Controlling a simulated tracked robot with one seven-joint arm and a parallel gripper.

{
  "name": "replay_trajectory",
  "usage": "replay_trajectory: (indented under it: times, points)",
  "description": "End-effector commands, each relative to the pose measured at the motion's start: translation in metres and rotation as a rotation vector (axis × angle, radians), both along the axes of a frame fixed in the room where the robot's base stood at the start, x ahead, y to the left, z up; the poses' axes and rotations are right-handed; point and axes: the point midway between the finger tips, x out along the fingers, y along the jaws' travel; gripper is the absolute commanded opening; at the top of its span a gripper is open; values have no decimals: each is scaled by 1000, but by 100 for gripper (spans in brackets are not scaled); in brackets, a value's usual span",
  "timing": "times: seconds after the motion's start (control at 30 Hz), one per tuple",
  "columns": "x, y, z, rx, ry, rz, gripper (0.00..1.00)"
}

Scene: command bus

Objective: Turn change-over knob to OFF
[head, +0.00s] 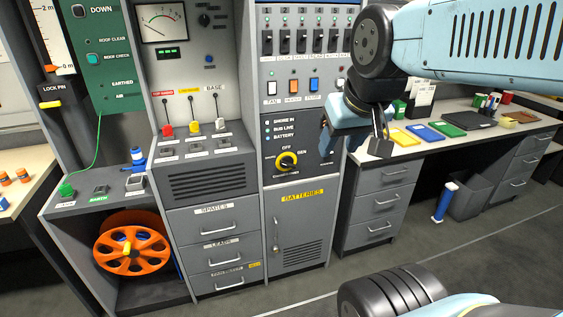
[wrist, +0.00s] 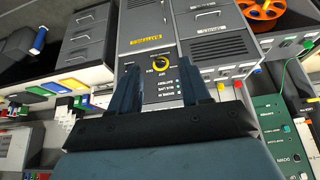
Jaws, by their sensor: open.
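The change-over knob (head: 287,161) is a round black and yellow knob on the dark panel of the middle grey cabinet, upright on its front. OFF is printed above it and GEN to its upper right. Its pointer is too small to read surely. My gripper (head: 350,140) is open and empty, to the right of the knob in the head view and apart from it. In the wrist view, which shows the cabinet upside down, the knob (wrist: 161,63) appears between the two fingers of my gripper (wrist: 158,72), beyond their tips.
A row of breakers (head: 300,41) and coloured switches (head: 293,86) sit above the knob. The batteries door (head: 290,230) is below. Levers (head: 192,128) stand out at the left. A desk (head: 440,140) with coloured folders is at the right.

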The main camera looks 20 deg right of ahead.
Motion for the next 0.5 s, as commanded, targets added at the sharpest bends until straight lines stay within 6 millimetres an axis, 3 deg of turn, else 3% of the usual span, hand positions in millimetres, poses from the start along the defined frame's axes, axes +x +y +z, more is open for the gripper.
replay_trajectory:
  times: [0.13, 0.23, 0.5]
  points:
    - [5, 0, 0, -2, -5, 4, 38]
    - [21, -2, -4, -12, -23, 18, 38]
    - [100, -11, -25, -73, -132, 92, 38]
